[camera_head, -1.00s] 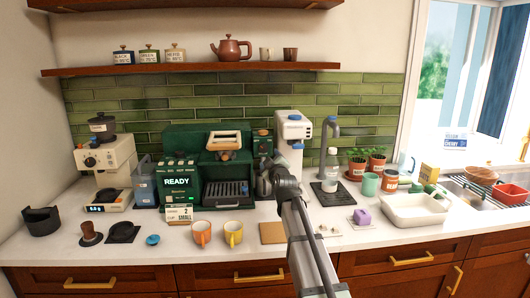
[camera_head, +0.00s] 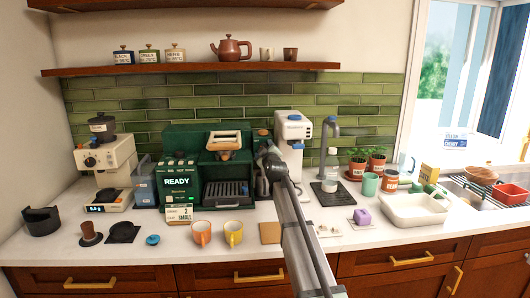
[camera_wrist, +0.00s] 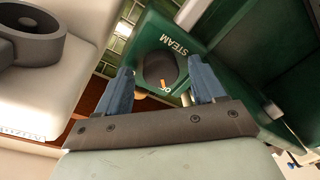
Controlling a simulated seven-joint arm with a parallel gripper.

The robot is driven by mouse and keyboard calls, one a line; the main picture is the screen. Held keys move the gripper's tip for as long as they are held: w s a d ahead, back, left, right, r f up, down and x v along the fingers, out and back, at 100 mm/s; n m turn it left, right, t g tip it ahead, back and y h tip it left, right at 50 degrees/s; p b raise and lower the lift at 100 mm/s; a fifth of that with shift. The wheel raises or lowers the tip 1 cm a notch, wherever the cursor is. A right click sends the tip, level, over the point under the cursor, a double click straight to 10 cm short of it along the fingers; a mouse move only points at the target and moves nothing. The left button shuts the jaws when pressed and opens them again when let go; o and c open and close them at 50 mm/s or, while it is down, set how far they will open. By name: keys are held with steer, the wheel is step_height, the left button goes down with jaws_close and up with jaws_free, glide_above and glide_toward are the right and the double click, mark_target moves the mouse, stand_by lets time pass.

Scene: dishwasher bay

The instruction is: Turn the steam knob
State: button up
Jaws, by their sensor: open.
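The steam knob (camera_wrist: 153,68) is a dark round knob with an orange mark, on the green machine panel (camera_wrist: 150,32) marked STEAM in the wrist view. My gripper (camera_wrist: 162,69) is open, with one blue finger on each side of the knob in that view. I cannot tell whether the fingers touch it. In the head view my gripper (camera_head: 264,166) is at the right side of the green espresso machine (camera_head: 182,140). My arm and gripper hide part of that side.
A white grinder (camera_head: 293,127) stands close right of the gripper. A faucet (camera_head: 326,140) and a white basin (camera_head: 413,209) are farther right.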

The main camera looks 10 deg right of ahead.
steer(key=c, duration=1.1)
steer(key=shift+o, duration=0.2)
steer(key=shift+m, duration=0.3)
steer(key=shift+a+f+m+t+h, duration=0.15)
steer(key=shift+m+t+h, duration=0.2)
steer(key=shift+m, duration=4.15)
steer(key=shift+a+m+t+h, duration=0.15)
steer(key=shift+m+h, duration=0.3)
steer(key=shift+m, duration=4.35)
steer(key=o, duration=1.1)
steer(key=shift+c, duration=0.2)
steer(key=shift+s, duration=0.15)
